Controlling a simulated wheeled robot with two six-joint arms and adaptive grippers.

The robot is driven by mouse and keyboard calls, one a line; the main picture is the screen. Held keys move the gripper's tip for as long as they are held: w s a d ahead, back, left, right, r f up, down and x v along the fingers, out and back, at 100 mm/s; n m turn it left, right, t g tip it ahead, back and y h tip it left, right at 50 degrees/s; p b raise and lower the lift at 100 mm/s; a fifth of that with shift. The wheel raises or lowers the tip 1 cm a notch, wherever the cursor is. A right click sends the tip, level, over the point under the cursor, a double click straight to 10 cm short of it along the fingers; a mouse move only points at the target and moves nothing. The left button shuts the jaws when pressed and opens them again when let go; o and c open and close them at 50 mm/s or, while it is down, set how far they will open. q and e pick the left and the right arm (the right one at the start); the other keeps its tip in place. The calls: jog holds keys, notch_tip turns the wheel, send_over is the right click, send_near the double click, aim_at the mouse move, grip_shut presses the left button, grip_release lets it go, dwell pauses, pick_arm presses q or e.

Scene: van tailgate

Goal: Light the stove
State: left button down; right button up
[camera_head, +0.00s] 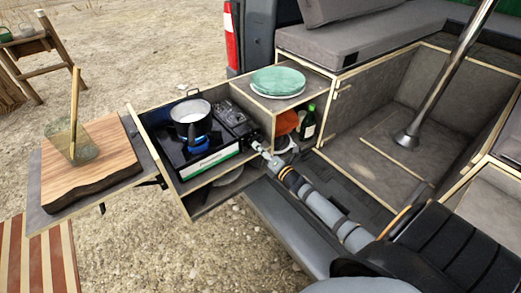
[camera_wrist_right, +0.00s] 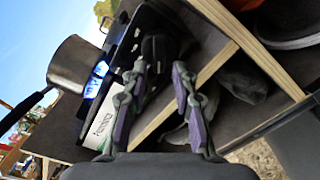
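The black gas stove (camera_head: 185,157) sits in the pulled-out drawer, with a pot (camera_head: 191,118) of white contents on its burner. A blue flame (camera_head: 200,144) glows under the pot, and it also shows in the right wrist view (camera_wrist_right: 96,79). My right gripper (camera_head: 261,150) is at the stove's right front end. In the right wrist view its two fingers (camera_wrist_right: 160,72) are spread, with the dark knob (camera_wrist_right: 157,47) just beyond and between the tips. I cannot tell whether they touch it. My left gripper is not in view.
A wooden cutting board (camera_head: 92,165) with a glass (camera_head: 72,146) is on the left side shelf. Green plates (camera_head: 278,80) sit on the cabinet top. A dark bottle (camera_head: 308,122) stands in the compartment below, close to my right arm.

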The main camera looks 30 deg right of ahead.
dwell(0.3)
jog(key=s, duration=1.2)
jog(key=shift+d, duration=0.45)
dwell(2.0)
